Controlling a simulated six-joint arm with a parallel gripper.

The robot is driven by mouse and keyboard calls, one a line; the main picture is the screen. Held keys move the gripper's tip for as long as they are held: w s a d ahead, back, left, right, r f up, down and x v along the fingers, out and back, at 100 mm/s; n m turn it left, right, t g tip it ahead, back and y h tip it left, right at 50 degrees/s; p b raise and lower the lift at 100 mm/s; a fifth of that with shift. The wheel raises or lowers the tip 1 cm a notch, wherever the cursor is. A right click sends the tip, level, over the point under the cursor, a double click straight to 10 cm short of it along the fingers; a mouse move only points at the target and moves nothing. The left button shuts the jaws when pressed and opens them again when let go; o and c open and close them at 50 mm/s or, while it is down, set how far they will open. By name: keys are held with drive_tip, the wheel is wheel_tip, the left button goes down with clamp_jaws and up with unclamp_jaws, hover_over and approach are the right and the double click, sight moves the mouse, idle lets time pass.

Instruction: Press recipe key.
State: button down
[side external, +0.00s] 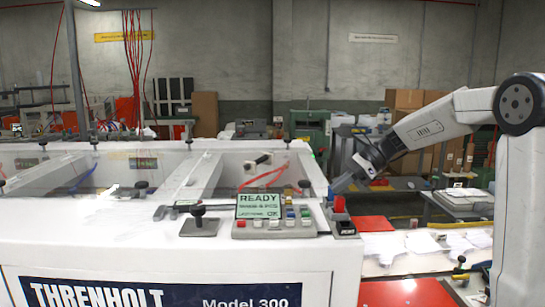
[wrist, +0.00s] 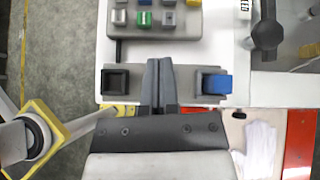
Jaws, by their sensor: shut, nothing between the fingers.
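The control panel (side external: 276,235) sits on the white machine's top near its right edge. Its lit screen (side external: 258,203) reads READY, and small coloured keys (side external: 290,213) lie below and beside it. I cannot read which one is the recipe key. My gripper (side external: 335,188) is shut and empty, above the machine's right edge. In the wrist view its fingertips (wrist: 161,62) lie short of the panel, apart from the keys.
A black rocker block (wrist: 116,82) and a blue one (wrist: 213,84) flank my fingers. A dark knob lever (side external: 198,220) stands left of the panel. A red piece (side external: 339,204) rises just below my gripper. White gloves (side external: 422,242) lie on the table right of the machine.

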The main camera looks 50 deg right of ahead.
drive_tip(key=w+a, duration=0.2)
drive_tip(key=a, duration=0.1)
drive_tip(key=w+a+r+n+h, duration=0.1)
drive_tip(key=a, duration=0.1)
drive_tip(key=w+a+r+n+h, duration=0.1)
drive_tip(key=w+a, duration=0.1)
drive_tip(key=a, duration=0.1)
drive_tip(key=shift+w+a+r, duration=0.25)
drive_tip(key=shift+w+a, duration=0.1)
wheel_tip(320, 180, up, 4)
drive_tip(key=n+t+h, duration=0.1)
drive_tip(key=n+h, duration=0.1)
hover_over(262, 220)
drive_tip(key=shift+r, duration=0.2)
drive_tip(key=shift+f+y, duration=0.15)
drive_tip(key=shift+y, duration=0.15)
drive_tip(key=shift+f, duration=4.3)
drive_tip(key=shift+f, duration=0.85)
drive_tip(key=shift+r, duration=0.9)
